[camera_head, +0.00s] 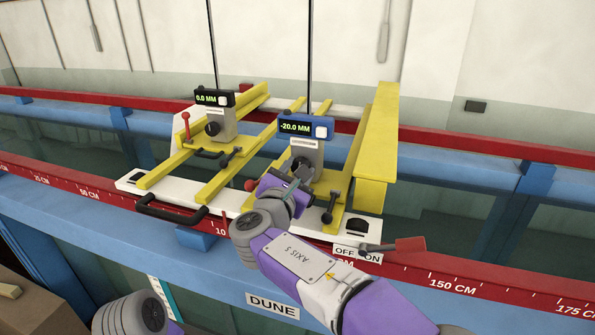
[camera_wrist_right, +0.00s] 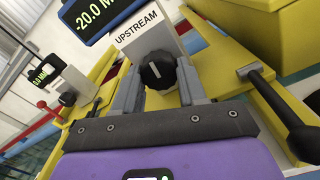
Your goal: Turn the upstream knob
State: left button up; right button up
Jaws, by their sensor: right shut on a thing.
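The upstream unit is a grey block with a label reading UPSTREAM (camera_wrist_right: 137,27) and a blue display (camera_head: 305,127) that reads -20.0 MM. Its black ridged knob (camera_wrist_right: 158,70) sits on the block's front face, with a white pointer mark. My right gripper (camera_wrist_right: 158,88) is shut on the knob, one finger on each side. In the head view my right gripper (camera_head: 298,176) is in front of the block and hides part of the knob. My left gripper is not in view; only part of my left arm shows at the bottom left.
A second unit (camera_head: 221,124) with a black display reading 0.0 MM and its own knob stands to the left. Yellow rails, black clamp levers (camera_head: 330,207) and a red-tipped lever surround the units.

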jog(key=shift+f, duration=0.1)
jog(key=o, duration=1.1)
jog(key=shift+c, duration=0.2)
jog(key=b+v, duration=0.2)
jog(key=v, duration=0.5)
jog(key=shift+s, duration=0.3)
jog(key=shift+a, duration=0.1)
